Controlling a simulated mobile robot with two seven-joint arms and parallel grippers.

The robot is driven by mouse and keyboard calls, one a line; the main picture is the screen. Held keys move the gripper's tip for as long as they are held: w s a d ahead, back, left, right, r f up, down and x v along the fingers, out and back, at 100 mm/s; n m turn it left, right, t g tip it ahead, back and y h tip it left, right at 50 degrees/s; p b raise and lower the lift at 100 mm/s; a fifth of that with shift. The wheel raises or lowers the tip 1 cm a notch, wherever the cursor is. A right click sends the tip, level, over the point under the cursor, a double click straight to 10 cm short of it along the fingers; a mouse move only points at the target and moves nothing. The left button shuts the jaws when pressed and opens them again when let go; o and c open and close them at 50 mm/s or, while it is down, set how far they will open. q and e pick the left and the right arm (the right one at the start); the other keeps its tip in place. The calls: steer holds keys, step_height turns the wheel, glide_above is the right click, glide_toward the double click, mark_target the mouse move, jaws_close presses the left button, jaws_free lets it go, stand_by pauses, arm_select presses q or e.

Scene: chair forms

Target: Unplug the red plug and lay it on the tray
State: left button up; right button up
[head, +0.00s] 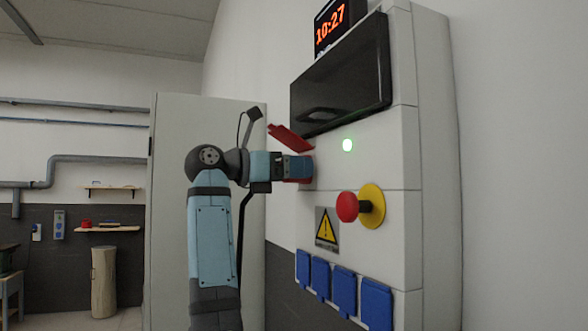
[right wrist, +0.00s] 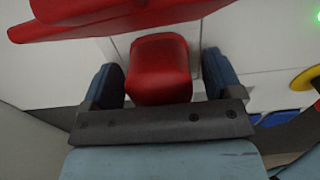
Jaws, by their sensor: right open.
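The red plug (right wrist: 160,68) sits at the light panel face in the right wrist view, with a finger on each side of it. My right gripper (right wrist: 161,78) is open around the plug, and a narrow gap shows at each finger. In the head view my right gripper (head: 301,166) is at the left side of the cabinet front and hides most of the plug. A raised red flap (head: 290,137) tilts out just above the gripper; it also fills the top of the right wrist view (right wrist: 110,18). I cannot make out a tray. My left gripper is not in view.
The cabinet (head: 400,150) carries a red mushroom button (head: 348,207) on a yellow base, a green lamp (head: 347,145), a dark screen (head: 341,80) and several blue socket covers (head: 344,290). Far left, a wall shelf (head: 110,229) holds small items near a round post (head: 104,280).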

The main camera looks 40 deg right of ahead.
steer(key=shift+d, duration=0.1)
steer(key=c, duration=1.2)
steer(key=shift+a+f, duration=0.15)
steer(key=shift+a, duration=0.2)
steer(key=shift+w+a, duration=0.1)
steer(key=shift+a, duration=0.5)
steer(key=shift+p+v, duration=0.4)
steer(key=shift+v, duration=0.7)
steer(key=shift+w, duration=0.1)
steer(key=shift+a, duration=0.1)
